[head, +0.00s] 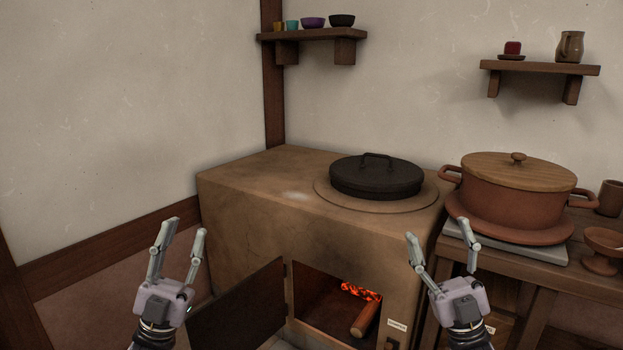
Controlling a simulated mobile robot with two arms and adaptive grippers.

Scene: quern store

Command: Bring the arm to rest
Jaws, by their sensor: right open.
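My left gripper (183,222) is at the lower left, with its two fingers apart and nothing between them. It points up in front of the stove's left side and the wall. My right gripper (440,240) is at the lower right, in front of the stove's right edge and the table. Its fingers are spread and hold nothing. Neither gripper visibly holds anything. The clay stove (250,220) stands between and behind them.
The stove's firebox door (240,312) hangs open to the left; a log (365,319) and glowing embers (361,291) are inside. A black lidded pan (376,178) sits on top. A lidded clay pot (512,204) stands on the right table (590,280). Two wall shelves (312,36) (540,68) hold small vessels.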

